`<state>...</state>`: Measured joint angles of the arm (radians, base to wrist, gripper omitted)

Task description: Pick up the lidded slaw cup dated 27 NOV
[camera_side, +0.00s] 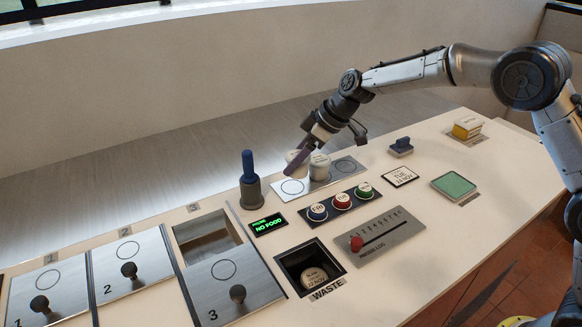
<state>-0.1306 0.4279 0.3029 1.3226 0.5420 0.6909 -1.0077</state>
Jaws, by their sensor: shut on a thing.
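My gripper (305,153) is over the steel plate (279,189) and shut on a pale lidded cup (292,156). A dark finger hides much of this cup, and its date cannot be read. Another pale lidded cup (320,168) stands upright on the plate, just right of the finger; its date is also too small to read. The plate's left and right ring marks are bare. A further lidded cup (314,276) lies in the waste opening (291,257); its label seems to read 22 NOV.
A blue-handled tool (249,167) stands upright in a holder left of the plate. Several coloured buttons (341,201) and a red-knob slider (356,243) are in front. Numbered hatches (233,286) are left.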

